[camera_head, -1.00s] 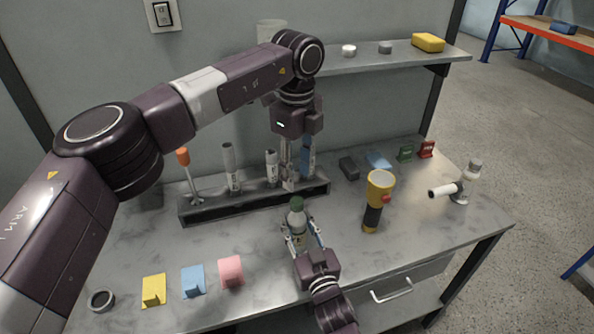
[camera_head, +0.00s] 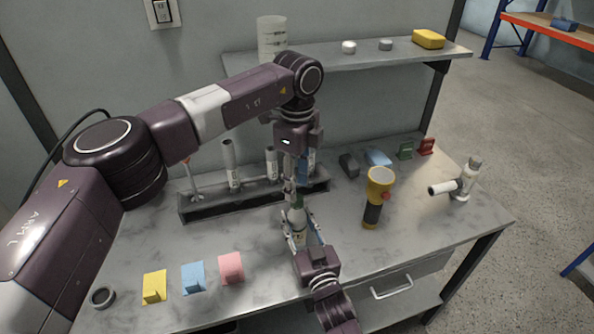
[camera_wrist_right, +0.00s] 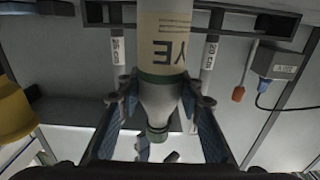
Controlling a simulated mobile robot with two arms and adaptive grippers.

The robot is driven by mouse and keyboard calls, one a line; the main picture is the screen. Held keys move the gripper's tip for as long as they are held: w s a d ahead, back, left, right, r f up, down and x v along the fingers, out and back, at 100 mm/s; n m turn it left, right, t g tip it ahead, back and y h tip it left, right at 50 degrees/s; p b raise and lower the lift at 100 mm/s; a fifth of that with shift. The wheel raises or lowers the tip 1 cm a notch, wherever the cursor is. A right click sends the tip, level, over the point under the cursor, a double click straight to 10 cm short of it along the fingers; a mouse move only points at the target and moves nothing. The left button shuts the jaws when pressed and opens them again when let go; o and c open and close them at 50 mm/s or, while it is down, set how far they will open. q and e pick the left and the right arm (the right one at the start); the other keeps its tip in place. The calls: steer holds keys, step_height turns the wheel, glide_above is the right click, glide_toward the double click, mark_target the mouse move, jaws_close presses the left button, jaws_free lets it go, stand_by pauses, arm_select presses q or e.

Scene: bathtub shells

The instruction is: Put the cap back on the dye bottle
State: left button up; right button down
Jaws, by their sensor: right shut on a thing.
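The dye bottle (camera_head: 298,233) stands upright over the front middle of the bench, a pale bottle with green at its upper end. My right gripper (camera_head: 300,228) is shut on it from the front, fingers on both sides. In the right wrist view the bottle (camera_wrist_right: 166,45) shows a label reading "YE", a green band, a pale tapering shoulder and a green end piece (camera_wrist_right: 157,133). My left gripper (camera_head: 295,195) points down right at the bottle's top. Its fingertips overlap the green part, so I cannot tell their opening or whether they hold a cap.
A grey rack (camera_head: 240,203) with several tubes stands behind. A yellow flashlight (camera_head: 373,205) is right of the bottle; a white, pipe-like piece (camera_head: 460,185) is farther right. A shelf (camera_head: 350,60) is above.

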mark_target(296, 217)
arm_select(q)
steer(key=shift+f, duration=1.85)
steer(key=shift+c, duration=0.4)
